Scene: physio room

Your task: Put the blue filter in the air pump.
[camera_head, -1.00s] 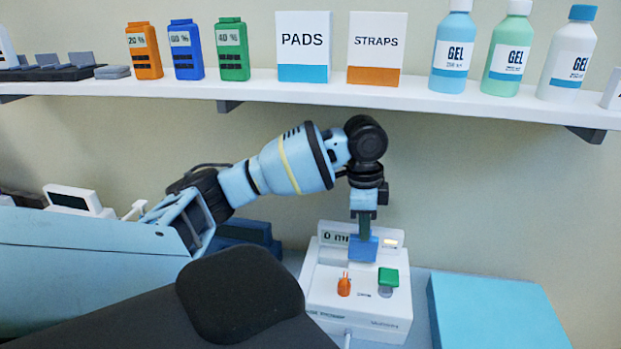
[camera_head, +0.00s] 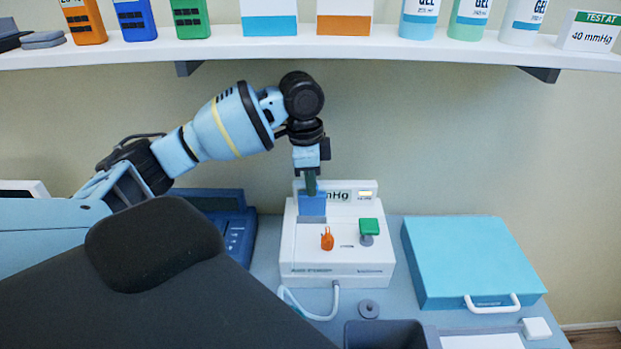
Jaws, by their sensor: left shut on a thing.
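The white air pump (camera_head: 337,265) stands on the table below the shelf, with an orange knob (camera_head: 327,240) and a green knob or button (camera_head: 369,226) on top. My left gripper (camera_head: 311,184) is above its back left part, pointing down and shut on the blue filter (camera_head: 312,205). The filter is upright, in front of the left part of the pump's display, just over a grey patch on the pump top. I cannot tell whether the filter is touching the pump or is apart from it. My right gripper is not in view.
A light blue case (camera_head: 470,262) lies right of the pump. A dark blue device (camera_head: 232,225) stands to its left. A grey disc (camera_head: 368,308) and a dark bin (camera_head: 385,335) are in front. The shelf (camera_head: 300,48) above holds boxes and bottles. A black padded surface fills the lower left.

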